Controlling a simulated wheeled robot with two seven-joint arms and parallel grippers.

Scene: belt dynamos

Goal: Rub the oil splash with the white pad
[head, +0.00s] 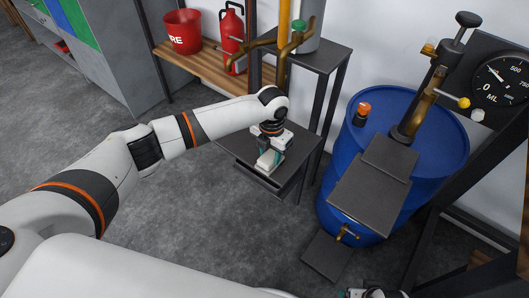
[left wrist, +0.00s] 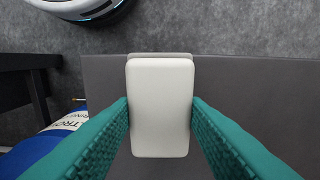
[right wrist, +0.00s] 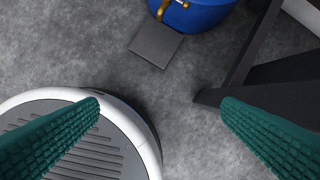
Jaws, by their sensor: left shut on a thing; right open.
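The white pad (left wrist: 160,108) is a rounded block between the teal fingers of my left gripper (left wrist: 160,122), which is shut on it. In the head view the pad (head: 268,161) is over the low dark shelf (head: 242,165) of a stand. I cannot tell whether the pad touches the shelf. The left wrist view shows the plain grey shelf surface (left wrist: 240,100) below the pad. I see no oil splash; it may be hidden under the pad or gripper. My right gripper (right wrist: 160,108) is open and empty above the floor.
A blue drum (head: 335,190) with a brass pump stands right of the shelf. A brass pipe (head: 283,58) rises behind my left gripper. A red bucket (head: 182,32) and red extinguisher (head: 232,38) stand on a wooden shelf. The floor at left is clear.

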